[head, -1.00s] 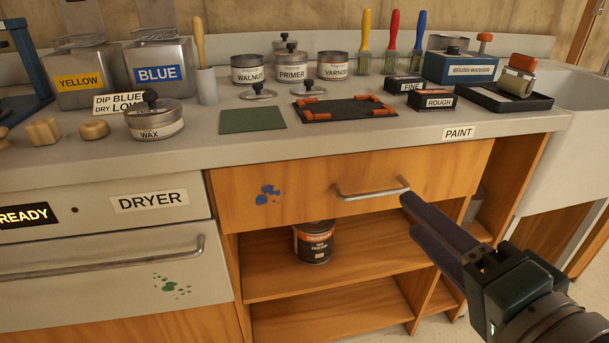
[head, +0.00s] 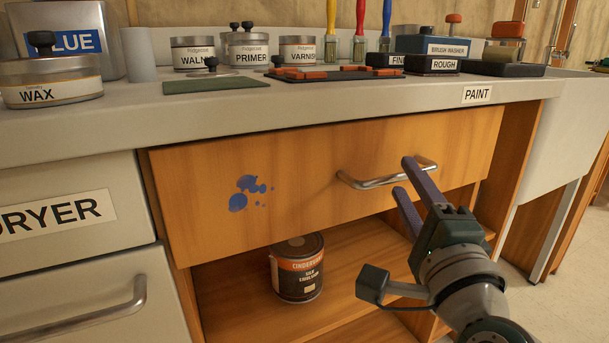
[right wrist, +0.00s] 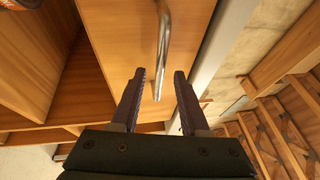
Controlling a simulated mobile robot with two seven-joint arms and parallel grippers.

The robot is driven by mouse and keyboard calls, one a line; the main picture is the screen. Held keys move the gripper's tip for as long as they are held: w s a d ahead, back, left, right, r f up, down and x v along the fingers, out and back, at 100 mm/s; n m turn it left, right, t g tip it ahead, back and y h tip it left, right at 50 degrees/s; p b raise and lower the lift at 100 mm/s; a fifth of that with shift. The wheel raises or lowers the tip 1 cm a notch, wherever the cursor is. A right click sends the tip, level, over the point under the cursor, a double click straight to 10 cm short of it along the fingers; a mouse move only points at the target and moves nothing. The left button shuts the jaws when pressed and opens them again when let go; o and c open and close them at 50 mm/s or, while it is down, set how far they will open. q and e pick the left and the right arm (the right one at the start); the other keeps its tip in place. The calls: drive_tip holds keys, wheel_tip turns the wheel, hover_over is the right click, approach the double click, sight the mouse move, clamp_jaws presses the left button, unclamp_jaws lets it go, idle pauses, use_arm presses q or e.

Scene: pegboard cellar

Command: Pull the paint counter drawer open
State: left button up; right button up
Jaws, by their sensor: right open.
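The paint counter drawer (head: 300,180) is a wooden front with blue paint splotches, under the counter labelled PAINT. It looks shut. Its metal bar handle (head: 375,181) is on the drawer's right part. My right gripper (head: 404,176) is open at the right end of the handle, one finger above the bar's level and one below. In the right wrist view the handle (right wrist: 163,50) runs between the lines of the two open fingers (right wrist: 159,74), with its near end close to the fingertips. I cannot tell whether they touch it. My left gripper is not in view.
A dryer (head: 70,250) with its own bar handle stands left of the drawer. A dark paint can (head: 298,275) sits on the open shelf below. The countertop (head: 300,112) holds jars, tins, brushes and sanding blocks. A sink (head: 575,125) is at the right.

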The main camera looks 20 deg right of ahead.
drive_tip(key=shift+x, duration=1.35)
clamp_jaws()
idle(0.4)
